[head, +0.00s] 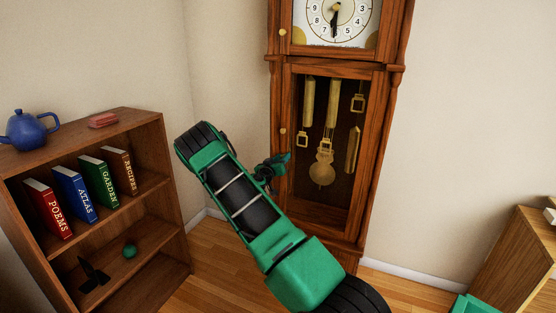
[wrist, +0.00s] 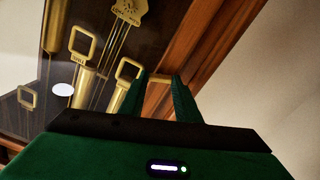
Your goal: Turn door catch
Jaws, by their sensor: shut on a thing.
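A tall wooden clock (head: 390,130) has a lower glazed door (head: 325,217) with a small pale brass knob (head: 282,131) on its left frame. My gripper (head: 288,157) reaches the left frame of this door, just below the knob in the head view. In the wrist view my gripper (wrist: 160,78) has its two green fingers against the wooden door frame (wrist: 205,45), with a narrow gap between them. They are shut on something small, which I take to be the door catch. The door looks closed.
Brass weights and a pendulum (head: 321,172) hang behind the glass. A clock dial (head: 336,20) is above. A bookshelf (head: 150,140) with several books and a blue teapot (head: 28,129) stands left. A wooden cabinet (head: 515,262) and a green box (head: 475,305) are at right.

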